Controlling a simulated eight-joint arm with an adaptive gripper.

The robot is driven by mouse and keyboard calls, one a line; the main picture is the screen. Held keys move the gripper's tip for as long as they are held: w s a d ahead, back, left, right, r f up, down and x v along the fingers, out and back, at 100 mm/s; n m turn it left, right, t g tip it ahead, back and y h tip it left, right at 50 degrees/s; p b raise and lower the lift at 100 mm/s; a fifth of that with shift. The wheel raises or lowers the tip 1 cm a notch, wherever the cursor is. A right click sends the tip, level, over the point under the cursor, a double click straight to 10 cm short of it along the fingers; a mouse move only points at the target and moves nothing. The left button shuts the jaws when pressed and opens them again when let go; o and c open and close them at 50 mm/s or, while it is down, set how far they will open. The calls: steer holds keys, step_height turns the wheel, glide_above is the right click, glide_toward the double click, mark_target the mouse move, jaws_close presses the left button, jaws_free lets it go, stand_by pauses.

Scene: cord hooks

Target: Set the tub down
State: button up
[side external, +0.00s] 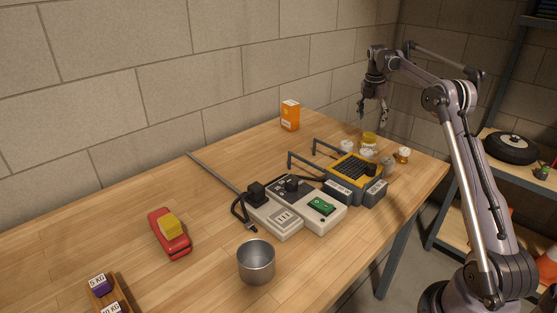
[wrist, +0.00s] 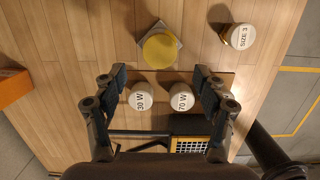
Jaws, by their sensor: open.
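My gripper (side external: 373,112) is open and empty, raised above the far right part of the table. In the wrist view its fingers (wrist: 160,85) are spread wide. Between and beyond them are small round tops: a white one marked 30 W (wrist: 143,97), a white one marked 70 W (wrist: 181,97) and a yellow one (wrist: 160,49) over a grey square. Nothing is held.
A yellow-and-black cased device (side external: 354,168) with a grille stands near the round tops. The left table area is mostly clear.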

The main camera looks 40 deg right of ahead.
mark_target(367, 136)
steer(key=w+a+r+m+t, duration=0.2)
steer(key=a+r+m, duration=0.2)
steer(key=a+r, duration=0.75)
steer(key=s+a+m+t, duration=0.1)
steer(key=s+a+m, duration=0.3)
steer(key=a, duration=1)
steer(key=s+a+f+m+t+y, duration=0.1)
steer(key=s+a+f+m+t, duration=0.1)
steer(key=s+a+f+m, duration=0.3)
steer(key=s+a+f+m+t, duration=0.2)
steer(key=s+a+f+m, duration=0.3)
steer(key=s+a, duration=0.6)
steer(key=a, duration=0.2)
steer(key=shift+s+a+f+y, duration=0.35)
steer(key=shift+s+a+y, duration=0.05)
